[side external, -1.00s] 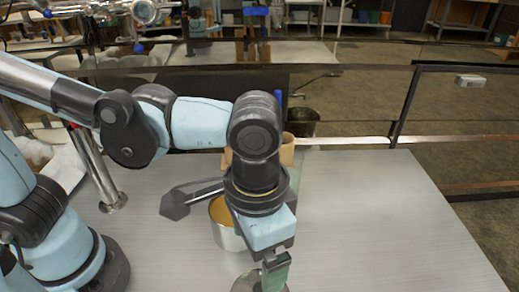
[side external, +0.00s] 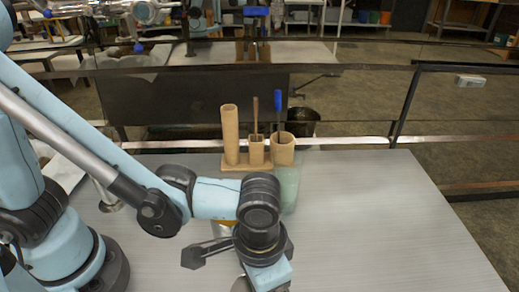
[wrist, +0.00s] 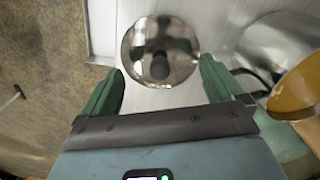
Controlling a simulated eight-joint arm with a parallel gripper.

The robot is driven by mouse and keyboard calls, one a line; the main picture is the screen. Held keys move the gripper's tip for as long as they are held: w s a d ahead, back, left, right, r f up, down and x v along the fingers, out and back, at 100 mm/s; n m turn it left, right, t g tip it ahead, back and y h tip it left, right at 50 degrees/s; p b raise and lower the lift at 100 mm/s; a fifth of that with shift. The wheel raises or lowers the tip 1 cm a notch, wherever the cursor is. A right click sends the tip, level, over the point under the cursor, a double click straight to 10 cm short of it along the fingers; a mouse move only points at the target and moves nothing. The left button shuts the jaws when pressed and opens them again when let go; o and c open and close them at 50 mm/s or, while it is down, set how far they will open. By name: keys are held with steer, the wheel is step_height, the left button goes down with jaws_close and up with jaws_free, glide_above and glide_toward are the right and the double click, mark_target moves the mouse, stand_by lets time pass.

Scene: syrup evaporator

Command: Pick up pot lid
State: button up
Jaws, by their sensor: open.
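The pot lid (wrist: 178,42) is a round, shiny metal disc with a dark knob (wrist: 158,66), lying on the table in the wrist view. In the side external view only a sliver of the lid (side external: 239,285) shows at the bottom edge. My gripper (wrist: 161,68) is open, with its two green fingers on either side of the lid's near part and the knob between their tips. Nothing is held. How far the fingertips are above the table is hard to tell. In the side external view the fingers are out of frame.
A metal pot (wrist: 283,42) with amber contents stands right of my gripper in the wrist view, mostly hidden behind my arm in the side external view. A wooden holder (side external: 232,138) with utensils stands at the back. The table's right side (side external: 385,215) is clear.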

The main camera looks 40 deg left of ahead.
steer(key=shift+f, duration=1.1)
steer(key=c, duration=1.4)
